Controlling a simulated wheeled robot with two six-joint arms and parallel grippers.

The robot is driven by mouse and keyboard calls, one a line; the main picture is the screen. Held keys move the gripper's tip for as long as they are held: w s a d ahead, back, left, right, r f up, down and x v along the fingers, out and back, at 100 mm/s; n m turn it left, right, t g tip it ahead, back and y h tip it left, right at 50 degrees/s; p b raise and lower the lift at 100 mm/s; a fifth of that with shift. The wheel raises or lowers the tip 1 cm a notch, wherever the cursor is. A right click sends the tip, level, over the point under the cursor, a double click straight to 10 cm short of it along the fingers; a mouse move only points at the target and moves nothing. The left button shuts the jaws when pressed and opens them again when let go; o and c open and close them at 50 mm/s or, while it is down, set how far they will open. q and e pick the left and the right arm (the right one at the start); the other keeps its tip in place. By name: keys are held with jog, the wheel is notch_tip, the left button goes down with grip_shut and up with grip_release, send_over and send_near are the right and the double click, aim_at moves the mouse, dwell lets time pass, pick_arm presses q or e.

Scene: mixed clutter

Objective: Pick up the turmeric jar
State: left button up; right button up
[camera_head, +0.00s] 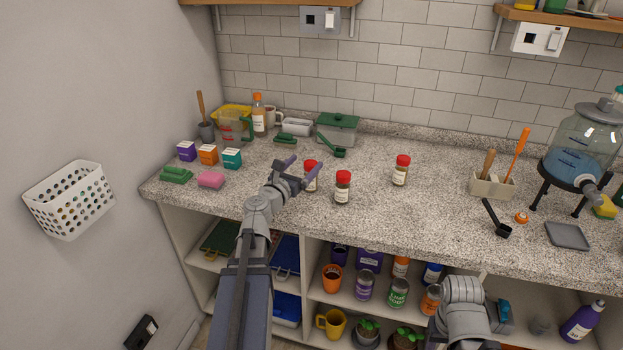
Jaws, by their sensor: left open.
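Three small jars with red caps and pale labels stand upright on the speckled counter (430,215): the left jar (311,184), the middle jar (343,190) and the right jar (402,172). The labels are too small to read, so I cannot tell which one is turmeric. My left gripper (304,169) is open, its purple fingers spread at the left jar. One finger reaches past the jar's left side and the other passes in front of it, hiding part of it. I cannot tell whether they touch.
Small boxes, sponges and a green-lidded container (337,130) occupy the counter's left and back. Shelves below hold cans and mugs. Counter around the right jar is clear.

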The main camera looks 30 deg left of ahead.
aim_at(304, 197)
pick_arm(q)
notch_tip(304, 197, down, 8)
jog(key=b, duration=0.7)
jog(key=shift+r, duration=0.1)
jog(key=shift+w+r+p, duration=0.2)
jog(key=shift+w, duration=0.45)
jog(key=shift+w+r+p, duration=0.15)
jog(key=shift+w, duration=0.45)
jog(key=shift+w+a, duration=0.2)
jog(key=shift+w, duration=2.4)
jog(key=shift+s, duration=0.1)
grip_shut()
